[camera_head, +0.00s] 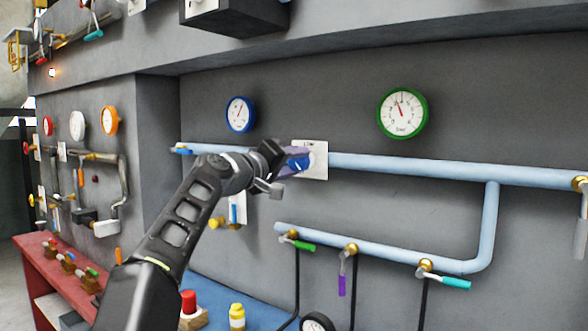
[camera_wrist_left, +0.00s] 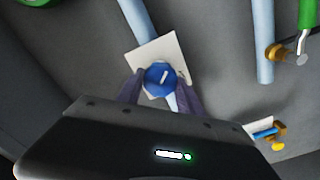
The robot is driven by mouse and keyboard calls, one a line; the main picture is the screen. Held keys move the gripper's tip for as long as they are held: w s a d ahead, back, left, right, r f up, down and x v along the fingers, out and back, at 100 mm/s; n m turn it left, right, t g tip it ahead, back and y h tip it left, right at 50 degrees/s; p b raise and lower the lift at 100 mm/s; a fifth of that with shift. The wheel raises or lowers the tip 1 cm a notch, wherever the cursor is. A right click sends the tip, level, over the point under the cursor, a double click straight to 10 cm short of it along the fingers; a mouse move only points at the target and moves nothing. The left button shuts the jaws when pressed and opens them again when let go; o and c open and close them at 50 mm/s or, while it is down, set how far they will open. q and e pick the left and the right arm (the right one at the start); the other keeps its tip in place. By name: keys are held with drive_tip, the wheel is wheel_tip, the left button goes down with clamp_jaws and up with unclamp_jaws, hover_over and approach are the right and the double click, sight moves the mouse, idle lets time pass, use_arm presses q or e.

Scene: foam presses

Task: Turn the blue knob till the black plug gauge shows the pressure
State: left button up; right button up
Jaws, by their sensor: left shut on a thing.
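My left gripper (camera_head: 288,161) is shut on this knob. In the left wrist view the round blue knob (camera_wrist_left: 160,78) with a white mark lies between the two dark fingers of my left gripper (camera_wrist_left: 158,90). A black-rimmed gauge (camera_head: 317,323) stands low at the bottom edge of the head view; it is cut off and its reading cannot be told. My right gripper is not in view.
A blue gauge (camera_head: 240,114) and a green gauge (camera_head: 402,112) hang on the wall above the pipe (camera_head: 450,171). Below are valves with green, purple and teal handles (camera_head: 456,283). A red bench (camera_head: 50,270) stands at the left.

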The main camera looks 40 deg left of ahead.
use_arm(q)
drive_tip(key=shift+f+m, duration=0.15)
drive_tip(key=shift+m, duration=0.75)
drive_tip(key=o, duration=1.4)
